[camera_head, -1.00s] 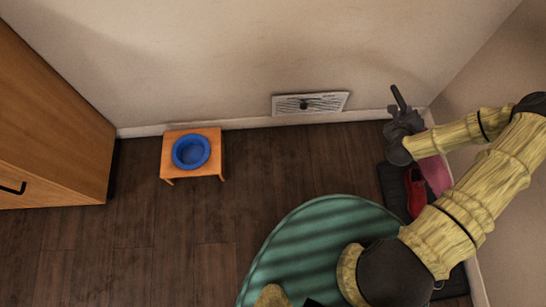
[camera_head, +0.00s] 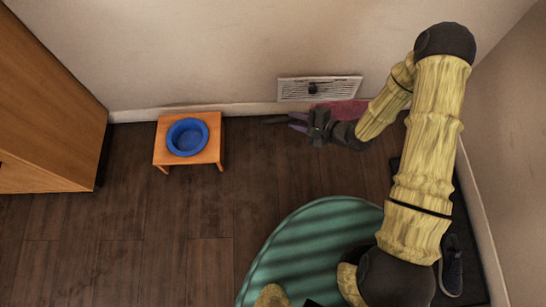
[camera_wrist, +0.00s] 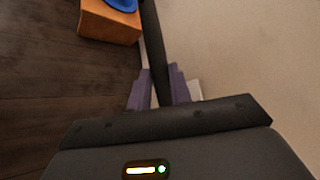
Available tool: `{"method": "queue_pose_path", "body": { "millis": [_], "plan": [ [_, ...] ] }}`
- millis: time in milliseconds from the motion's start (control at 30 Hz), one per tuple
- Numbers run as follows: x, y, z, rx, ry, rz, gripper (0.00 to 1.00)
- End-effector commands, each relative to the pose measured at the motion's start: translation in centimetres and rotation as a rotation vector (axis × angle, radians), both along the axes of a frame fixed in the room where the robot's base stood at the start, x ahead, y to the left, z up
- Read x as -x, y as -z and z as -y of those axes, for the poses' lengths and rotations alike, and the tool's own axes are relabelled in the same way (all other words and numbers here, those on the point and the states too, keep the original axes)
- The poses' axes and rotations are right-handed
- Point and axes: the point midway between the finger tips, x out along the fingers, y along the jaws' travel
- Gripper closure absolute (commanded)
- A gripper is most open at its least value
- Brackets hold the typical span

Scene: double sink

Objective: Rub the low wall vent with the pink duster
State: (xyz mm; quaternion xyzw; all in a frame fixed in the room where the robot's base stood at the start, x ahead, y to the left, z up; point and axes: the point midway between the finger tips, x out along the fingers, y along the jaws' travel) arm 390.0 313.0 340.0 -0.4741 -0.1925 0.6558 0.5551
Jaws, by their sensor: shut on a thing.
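The white slatted wall vent (camera_head: 338,88) is low on the back wall, just above the baseboard, with a small dark knob on it. My gripper (camera_head: 296,122) is just below and in front of the vent, pointing left. It is shut on the duster's dark handle, which shows between the purple fingers (camera_wrist: 158,90) in the wrist view. The pink duster (camera_head: 350,108) head shows behind my wrist, below the vent's right end, partly hidden by my arm. I cannot tell whether it touches the wall. A pale patch right of the fingers in the wrist view may be the vent.
A small orange stand (camera_head: 212,150) with a blue bowl (camera_head: 186,137) is on the floor left of the vent. A wooden cabinet (camera_head: 45,135) stands far left. A green round rug (camera_head: 310,235) lies in front. A dark shoe (camera_head: 451,270) is by the right wall.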

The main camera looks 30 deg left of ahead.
Motion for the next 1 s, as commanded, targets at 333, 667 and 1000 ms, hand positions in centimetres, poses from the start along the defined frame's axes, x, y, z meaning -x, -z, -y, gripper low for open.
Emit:
{"method": "queue_pose_path", "body": {
  "millis": [333, 667, 1000],
  "plan": [
    [12.3, 6.6, -1.5, 0.005, -0.602, -0.001, 1.0],
    [13.6, 6.9, -1.1, 0.004, -0.68, -0.001, 1.0],
    [12.9, 7.0, -1.6, 0.002, -0.679, 0.002, 1.0]
  ]
}}
